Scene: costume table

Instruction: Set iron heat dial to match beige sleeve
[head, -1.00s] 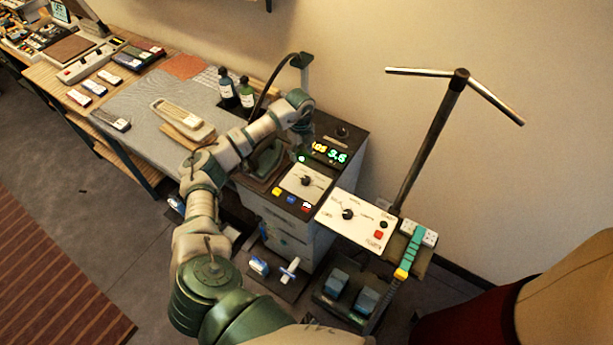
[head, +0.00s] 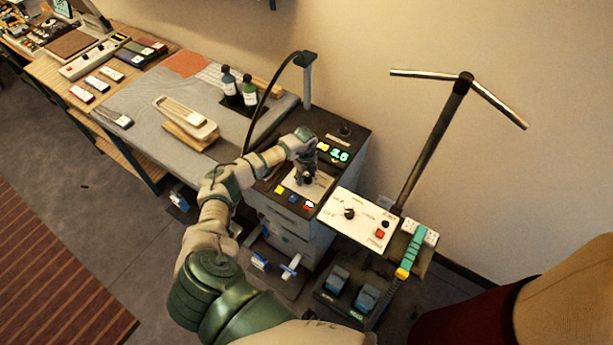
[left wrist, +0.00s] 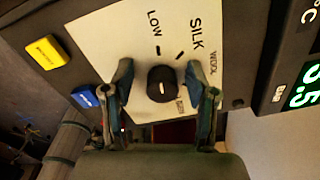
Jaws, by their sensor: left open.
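The black heat dial (left wrist: 162,84) sits on a cream panel (left wrist: 100,45) with the words LOW and SILK and smaller labels. A short white mark shows on the dial's face; I cannot tell for sure which label it points at. My left gripper (left wrist: 159,72) is open, with one finger on each side of the dial; I cannot tell whether they touch it. In the head view my left gripper (head: 307,178) hides much of the dial. A cream, long-shaped piece (head: 186,112) lies on a wooden stand on the ironing board; I cannot tell whether it is the beige sleeve. My right gripper is not in view.
A yellow button (left wrist: 45,52) and a blue button (left wrist: 85,97) sit beside the panel. A lit green display (head: 340,155) is behind the gripper. A second white panel (head: 365,225) with a knob and red button stands to the right, near a metal post (head: 435,140).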

